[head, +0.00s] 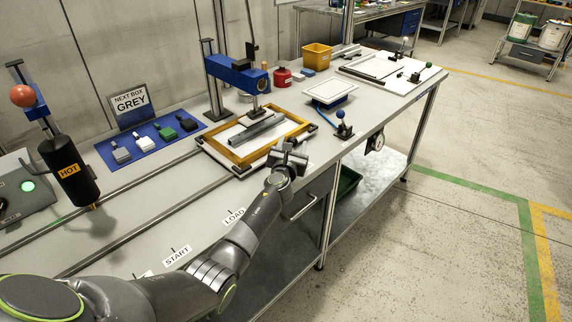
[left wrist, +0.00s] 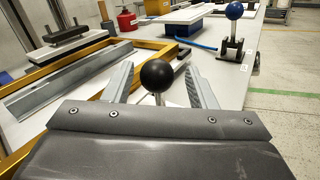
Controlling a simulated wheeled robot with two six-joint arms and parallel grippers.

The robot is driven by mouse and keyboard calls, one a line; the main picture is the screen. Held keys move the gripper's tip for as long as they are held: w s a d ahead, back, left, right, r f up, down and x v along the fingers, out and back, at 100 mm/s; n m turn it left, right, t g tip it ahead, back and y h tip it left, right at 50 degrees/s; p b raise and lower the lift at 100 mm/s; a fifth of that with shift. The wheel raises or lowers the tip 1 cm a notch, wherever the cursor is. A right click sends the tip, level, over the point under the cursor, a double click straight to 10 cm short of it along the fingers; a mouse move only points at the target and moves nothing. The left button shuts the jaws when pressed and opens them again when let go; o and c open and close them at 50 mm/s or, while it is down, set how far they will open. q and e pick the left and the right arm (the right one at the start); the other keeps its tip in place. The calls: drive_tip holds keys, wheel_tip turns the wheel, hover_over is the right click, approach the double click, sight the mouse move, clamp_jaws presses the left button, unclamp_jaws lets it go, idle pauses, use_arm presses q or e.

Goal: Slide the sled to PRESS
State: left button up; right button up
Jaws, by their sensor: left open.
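The sled (head: 203,148) is a white plate with dark corners on two rails, carrying a yellow frame (head: 218,153). A grey metal bar (head: 262,130) lies inside the frame. A blue press (head: 238,75) with a post stands over the frame's back side. My left gripper (head: 290,158) is at the frame's front right corner. In the left wrist view a black ball knob (left wrist: 157,74) on a thin stem stands between its open fingers, which appear apart from it. The knob is hidden in the head view. START (head: 177,255) and LOAD (head: 234,216) labels lie along the bench front.
A blue-knobbed clamp (head: 343,127) and a white-topped blue stand (head: 330,94) are right of the frame. A black HOT cylinder (head: 72,172) hangs at left. A blue mat (head: 148,151) holds several small blocks. The rails (head: 120,237) between are clear.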

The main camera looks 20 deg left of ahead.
use_arm(q)
drive_tip(key=s+d+p, duration=0.3)
drive_tip(key=s+p, duration=0.1)
drive_tip(key=s, duration=1.1)
drive_tip(key=shift+s+p, duration=0.25)
drive_tip(key=shift+p, duration=0.1)
drive_tip(key=shift+d, duration=0.1)
